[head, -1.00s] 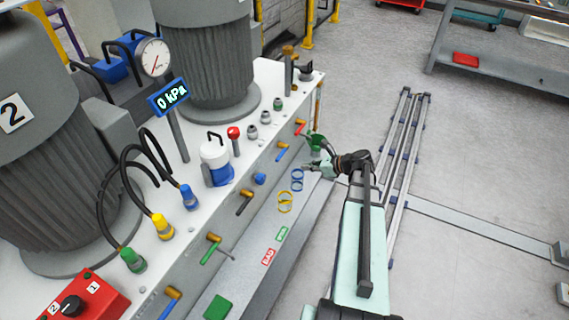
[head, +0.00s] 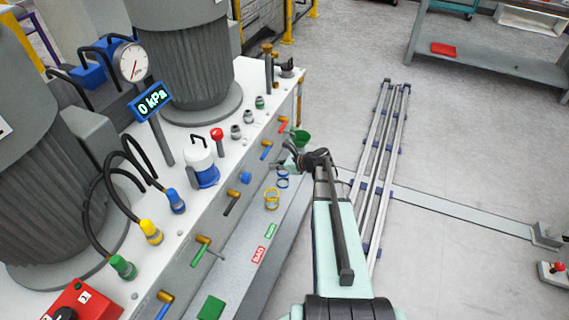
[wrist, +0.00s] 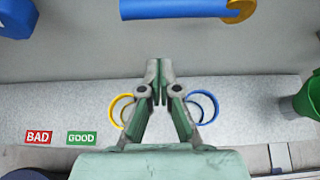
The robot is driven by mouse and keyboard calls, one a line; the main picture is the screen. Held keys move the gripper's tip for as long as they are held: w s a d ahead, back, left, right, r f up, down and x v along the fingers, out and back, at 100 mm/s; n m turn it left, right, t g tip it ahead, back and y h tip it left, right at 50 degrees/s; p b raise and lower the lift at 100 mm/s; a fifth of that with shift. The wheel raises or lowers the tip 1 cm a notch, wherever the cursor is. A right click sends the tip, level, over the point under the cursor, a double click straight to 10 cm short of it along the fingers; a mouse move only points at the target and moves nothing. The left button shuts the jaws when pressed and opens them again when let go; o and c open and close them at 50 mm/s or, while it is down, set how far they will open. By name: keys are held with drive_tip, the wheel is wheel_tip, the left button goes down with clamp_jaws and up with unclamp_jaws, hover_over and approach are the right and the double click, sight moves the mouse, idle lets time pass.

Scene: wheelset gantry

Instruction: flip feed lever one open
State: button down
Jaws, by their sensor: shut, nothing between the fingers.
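Several levers line the front face of the white-topped bench; no label shows which is feed lever one. A blue lever (head: 265,153) with a brass pivot is the closest to my gripper (head: 280,166). In the wrist view the blue lever (wrist: 175,9) lies sideways across the top edge, its brass pivot (wrist: 240,10) at the right end. My gripper (wrist: 159,68) is shut and empty below this lever, apart from it. A red lever (head: 283,125), a black-handled lever (head: 232,202), a green lever (head: 201,251) and another brass-pivot lever (head: 165,301) also show.
Blue rings (wrist: 203,106) and yellow rings (wrist: 121,108) lie on the ledge (wrist: 230,110) near my fingers. A green funnel-like cup (wrist: 307,100) is to the right. A blue knob (head: 246,178) sticks out left of the blue lever. The gauge display reads 0 kPa (head: 153,101).

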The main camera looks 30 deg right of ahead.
drive_tip(key=shift+w+a+r+p, duration=0.2)
drive_tip(key=shift+w+r+p, duration=0.05)
drive_tip(key=shift+r, duration=0.3)
drive_tip(key=shift+w+a+r+p, duration=0.15)
drive_tip(key=shift+w+r+p, duration=0.05)
drive_tip(key=shift+r, duration=0.4)
drive_tip(key=shift+w+a+r+p, duration=0.2)
drive_tip(key=shift+w+r+p, duration=0.05)
drive_tip(key=shift+r, duration=0.3)
